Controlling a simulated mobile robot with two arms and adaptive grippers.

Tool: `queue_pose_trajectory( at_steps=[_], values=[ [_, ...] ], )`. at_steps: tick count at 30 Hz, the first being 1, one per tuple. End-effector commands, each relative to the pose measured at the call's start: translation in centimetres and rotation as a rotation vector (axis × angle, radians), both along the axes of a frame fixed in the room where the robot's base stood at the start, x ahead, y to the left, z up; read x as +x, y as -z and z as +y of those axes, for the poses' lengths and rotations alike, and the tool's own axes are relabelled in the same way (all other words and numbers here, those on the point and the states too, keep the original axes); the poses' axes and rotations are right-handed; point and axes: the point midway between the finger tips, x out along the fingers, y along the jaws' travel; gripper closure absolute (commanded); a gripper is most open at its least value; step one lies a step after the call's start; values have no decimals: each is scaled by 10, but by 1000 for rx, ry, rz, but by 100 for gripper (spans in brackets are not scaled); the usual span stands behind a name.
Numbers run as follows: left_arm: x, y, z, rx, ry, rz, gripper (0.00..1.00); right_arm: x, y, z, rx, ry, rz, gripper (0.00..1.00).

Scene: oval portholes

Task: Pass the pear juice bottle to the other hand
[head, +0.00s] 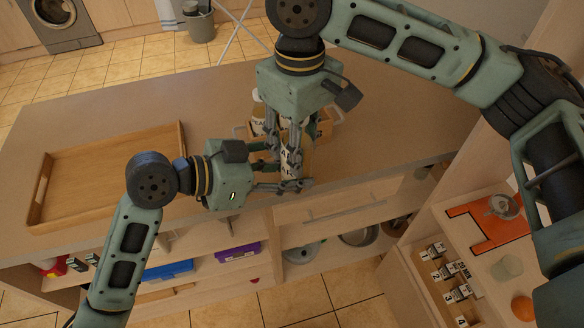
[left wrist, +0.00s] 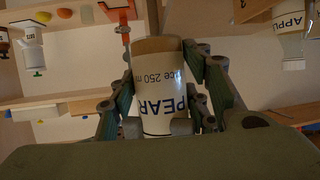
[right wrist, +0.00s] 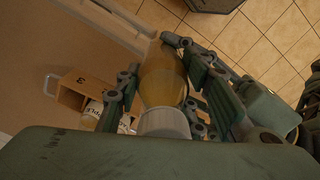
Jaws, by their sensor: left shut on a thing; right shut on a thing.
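The pear juice bottle (head: 291,160) is upright above the front edge of the counter in the head view, partly hidden by both grippers. In the left wrist view its PEAR label (left wrist: 158,88) faces the camera. In the right wrist view its amber body (right wrist: 163,78) and white cap (right wrist: 165,122) show. My left gripper (head: 280,172) reaches in from the left and is shut on the bottle. My right gripper (head: 291,180) comes down from above and is shut on the same bottle. Both hold it at once.
A wooden crate (right wrist: 83,92) with other bottles stands just behind on the counter (head: 390,130). An apple bottle (left wrist: 291,45) shows in the left wrist view. A wooden tray (head: 110,170) lies at left. Open shelves are below; a side shelf at right holds small jars (head: 440,270).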

Motion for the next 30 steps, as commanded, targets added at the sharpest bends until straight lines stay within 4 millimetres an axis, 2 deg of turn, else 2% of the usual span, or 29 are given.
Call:
queue_pose_trajectory(
  at_steps=[1, 11, 12, 18, 30],
  values=[
    [-2, 0, -2, -2, 6, 3, 71, 2, -1, 1, 3, 2, -7, 100],
    [-4, 0, -2, -4, 10, 5, 99, 3, -2, 1, 5, 4, -10, 100],
    [-4, -2, -3, -7, 10, 3, 99, 3, -2, 1, 5, 4, -10, 61],
    [-4, -2, -3, -6, 12, 3, 99, 3, -2, 2, 7, 4, -10, 43],
    [-2, -2, -2, -6, 6, 1, 99, 2, -2, 1, 4, 2, -6, 42]
  ],
)
